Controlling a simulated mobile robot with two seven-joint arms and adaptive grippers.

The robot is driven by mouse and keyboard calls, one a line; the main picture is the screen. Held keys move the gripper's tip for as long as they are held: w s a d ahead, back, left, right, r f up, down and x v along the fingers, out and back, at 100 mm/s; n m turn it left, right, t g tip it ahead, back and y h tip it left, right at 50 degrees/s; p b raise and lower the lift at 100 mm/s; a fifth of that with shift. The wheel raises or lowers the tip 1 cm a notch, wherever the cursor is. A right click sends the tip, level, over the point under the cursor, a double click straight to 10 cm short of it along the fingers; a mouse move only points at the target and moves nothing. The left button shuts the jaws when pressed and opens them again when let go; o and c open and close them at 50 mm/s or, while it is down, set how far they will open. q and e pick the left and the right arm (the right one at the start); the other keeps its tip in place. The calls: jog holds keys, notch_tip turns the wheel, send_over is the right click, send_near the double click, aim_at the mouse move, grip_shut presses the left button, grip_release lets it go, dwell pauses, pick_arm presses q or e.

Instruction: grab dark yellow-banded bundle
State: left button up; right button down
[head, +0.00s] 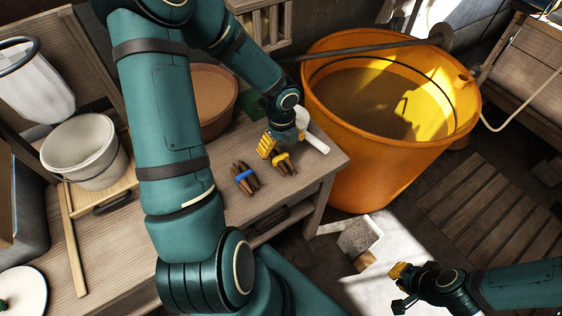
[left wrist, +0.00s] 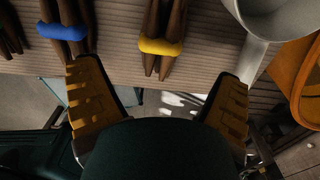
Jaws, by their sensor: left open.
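The dark bundle with the yellow band (head: 284,164) lies on the wooden bench near its front right corner. In the left wrist view its yellow band (left wrist: 160,46) lies ahead of and between my fingertips, touching neither. My left gripper (head: 273,148) is open and empty, just behind the bundle in the head view. A similar dark bundle with a blue band (head: 245,176) lies to its left. That bundle also shows in the left wrist view (left wrist: 62,32), near the left finger. My right gripper (head: 399,276) is at the lower right, away from the bench; its opening is unclear.
A large orange tub (head: 355,170) stands beside the bench. A brown pot (head: 212,95) and a white bucket (head: 82,155) stand on the bench. A trowel-like tool (head: 358,238) is on the floor.

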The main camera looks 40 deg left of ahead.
aim_at(281, 156)
pick_arm(q)
notch_tip(281, 156, down, 3)
jog(key=shift+w+r+b, duration=0.1)
jog(key=shift+r+b, duration=0.1)
jog(key=shift+b, duration=0.1)
notch_tip(281, 156, down, 5)
jog(key=shift+a+f+b, duration=0.1)
jog(key=shift+a+b, duration=0.05)
jog(key=shift+b, duration=0.85)
jog(key=c, duration=1.3)
